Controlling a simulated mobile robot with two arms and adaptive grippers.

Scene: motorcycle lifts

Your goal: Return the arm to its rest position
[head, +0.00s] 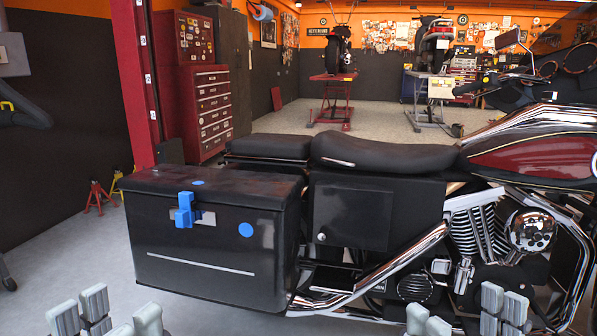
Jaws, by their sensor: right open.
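My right gripper (464,315) shows at the bottom edge, right of centre. Its grey fingertips stand apart with nothing between them. My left gripper (110,318) shows at the bottom left, its grey fingertips also apart and empty. Only the finger ends of both show; the arms are out of view. Both grippers appear low in front of a parked motorcycle (385,155). Its black side case (190,262) has a shut lid and a blue latch (184,210) on its front. The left gripper appears below the case, the right one below the engine.
A red tool cabinet (205,110) stands behind the case, next to a red post (136,80). A red lift (331,100) stands at the back.

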